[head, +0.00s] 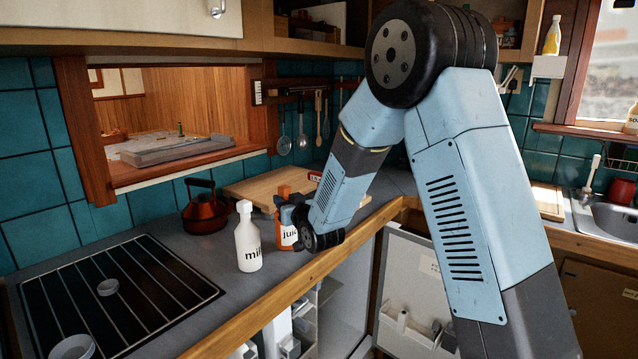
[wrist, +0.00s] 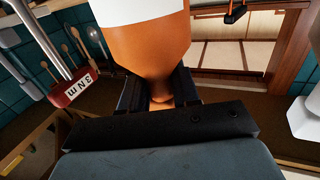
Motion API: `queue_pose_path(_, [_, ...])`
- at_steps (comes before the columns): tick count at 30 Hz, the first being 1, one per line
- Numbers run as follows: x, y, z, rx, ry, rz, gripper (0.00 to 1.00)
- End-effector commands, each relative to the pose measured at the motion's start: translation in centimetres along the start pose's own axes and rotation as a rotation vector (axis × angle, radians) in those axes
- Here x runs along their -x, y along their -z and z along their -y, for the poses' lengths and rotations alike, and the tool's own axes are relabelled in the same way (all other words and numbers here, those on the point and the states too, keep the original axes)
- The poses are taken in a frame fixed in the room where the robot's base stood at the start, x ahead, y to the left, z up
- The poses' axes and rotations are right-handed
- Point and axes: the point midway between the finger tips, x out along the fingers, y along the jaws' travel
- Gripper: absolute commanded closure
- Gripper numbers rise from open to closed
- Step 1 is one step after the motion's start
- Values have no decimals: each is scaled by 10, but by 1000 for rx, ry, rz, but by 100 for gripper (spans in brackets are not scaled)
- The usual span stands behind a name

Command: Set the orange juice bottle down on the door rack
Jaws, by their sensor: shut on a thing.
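The orange juice bottle (head: 288,238) has a white label and is upright over the counter, just right of the white milk bottle (head: 249,240). I cannot tell whether its base touches the counter. My gripper (head: 291,208) is shut on its neck. In the wrist view the orange bottle (wrist: 152,45) narrows down between the two dark fingers of my gripper (wrist: 160,92). The door rack (head: 408,328) is a white shelf on the inside of the open fridge door, below the counter and right of the bottle. My arm hides part of the door.
The counter's wooden front edge (head: 290,295) lies between the bottle and the open fridge (head: 318,318), whose shelves hold items. A red kettle (head: 204,208) and a wooden board (head: 262,187) stand behind. A dark stove grid (head: 115,290) is at left.

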Motion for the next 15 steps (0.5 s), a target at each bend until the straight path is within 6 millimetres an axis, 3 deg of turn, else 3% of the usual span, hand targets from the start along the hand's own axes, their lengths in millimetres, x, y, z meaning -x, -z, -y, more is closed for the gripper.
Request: queue_pose_path(15, [0,30,0,0,0,-2,100])
